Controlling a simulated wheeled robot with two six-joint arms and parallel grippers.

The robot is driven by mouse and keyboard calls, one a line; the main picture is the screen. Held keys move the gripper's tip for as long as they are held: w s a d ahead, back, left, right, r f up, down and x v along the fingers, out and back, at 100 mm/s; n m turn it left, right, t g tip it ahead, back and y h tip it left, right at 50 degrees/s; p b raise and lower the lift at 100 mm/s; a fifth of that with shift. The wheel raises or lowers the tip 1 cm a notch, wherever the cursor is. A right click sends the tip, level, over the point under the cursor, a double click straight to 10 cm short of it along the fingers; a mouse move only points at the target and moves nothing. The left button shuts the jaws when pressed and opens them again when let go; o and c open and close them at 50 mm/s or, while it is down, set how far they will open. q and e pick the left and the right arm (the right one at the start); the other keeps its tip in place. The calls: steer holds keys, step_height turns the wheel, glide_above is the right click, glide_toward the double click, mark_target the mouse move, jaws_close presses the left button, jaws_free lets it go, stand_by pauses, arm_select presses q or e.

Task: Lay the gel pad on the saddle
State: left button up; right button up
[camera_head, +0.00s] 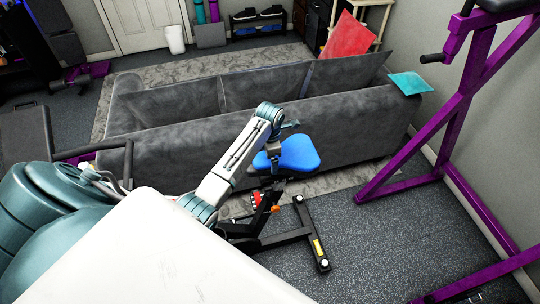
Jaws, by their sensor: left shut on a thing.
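The blue gel pad (300,153) is broad and rounded on the right and narrows to the left. My left arm reaches in from the left and bends down at the wrist. My left gripper (274,158) is shut on the gel pad near its narrow left part; the fingertips are small and hard to make out. The pad is over the exercise bike (268,222), whose saddle is largely hidden beneath the pad and gripper. I cannot tell whether the pad touches the saddle. My right gripper is not in view.
A grey sofa (180,155) stands just behind the bike, with a teal cloth or cushion (411,83) on its right end and a red cushion (348,38). A purple rack (455,110) stands at right. The dark floor right of the bike is clear.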

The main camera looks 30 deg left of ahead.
arm_select(q)
steer(key=shift+f, duration=0.35)
steer(key=o, duration=0.8)
steer(key=shift+c, duration=0.2)
steer(key=shift+r, duration=0.1)
